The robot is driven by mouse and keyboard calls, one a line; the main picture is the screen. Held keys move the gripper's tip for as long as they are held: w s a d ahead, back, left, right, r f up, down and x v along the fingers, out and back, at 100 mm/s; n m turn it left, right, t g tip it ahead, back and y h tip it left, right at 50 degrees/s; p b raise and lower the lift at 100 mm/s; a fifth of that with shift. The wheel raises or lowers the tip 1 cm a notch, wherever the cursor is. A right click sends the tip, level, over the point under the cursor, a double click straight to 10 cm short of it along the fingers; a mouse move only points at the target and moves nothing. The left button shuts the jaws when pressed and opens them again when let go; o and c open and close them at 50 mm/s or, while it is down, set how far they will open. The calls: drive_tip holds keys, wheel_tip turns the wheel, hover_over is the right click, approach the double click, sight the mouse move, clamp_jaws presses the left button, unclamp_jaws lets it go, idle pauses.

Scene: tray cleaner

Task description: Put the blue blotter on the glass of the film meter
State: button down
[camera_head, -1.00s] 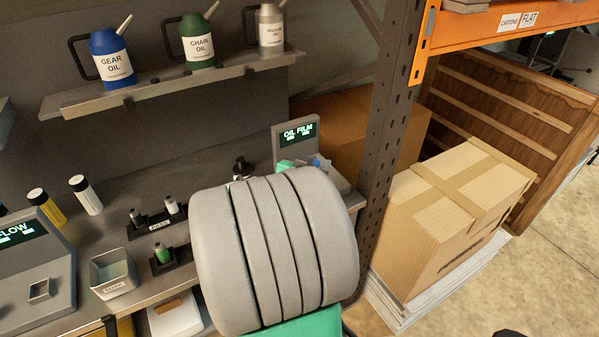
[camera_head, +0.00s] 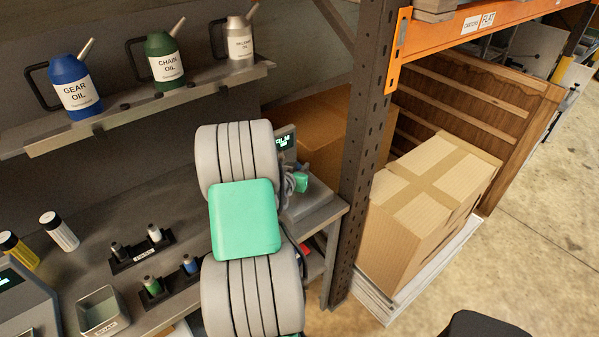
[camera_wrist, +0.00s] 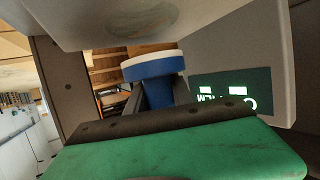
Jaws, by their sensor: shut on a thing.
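The blue blotter (camera_wrist: 157,68) is a blue cylinder with a white end ring. In the wrist view it is between the dark fingers of my gripper (camera_wrist: 160,92), which is shut on it. The wrist picture is upside down: the display text is inverted. The film meter (camera_wrist: 240,40) fills the top and right of that view. Its round glass (camera_wrist: 145,18) lies just beyond the blotter's white end, with a small gap seeming to show. In the head view the film meter (camera_head: 318,207) is partly behind my arm; my gripper (camera_head: 300,183) is over it, and blotter and glass are hidden.
A small rack (camera_head: 170,290) holds a green piece and a bluish one. Another rack (camera_head: 140,250) and a grey bin (camera_head: 103,312) stand nearby. A shelf (camera_head: 140,105) with oil cans is above. A rack post (camera_head: 358,150) stands close right of the meter, with a carton (camera_head: 430,195) beyond.

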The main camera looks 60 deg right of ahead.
drive_tip(key=f, duration=0.1)
drive_tip(key=f+p, duration=0.1)
drive_tip(key=f, duration=0.1)
drive_tip(key=shift+d+f, duration=0.15)
drive_tip(key=shift+d, duration=0.15)
drive_tip(key=shift+f, duration=0.4)
drive_tip(key=c, duration=1.1)
unclamp_jaws()
drive_tip(key=shift+r, duration=0.1)
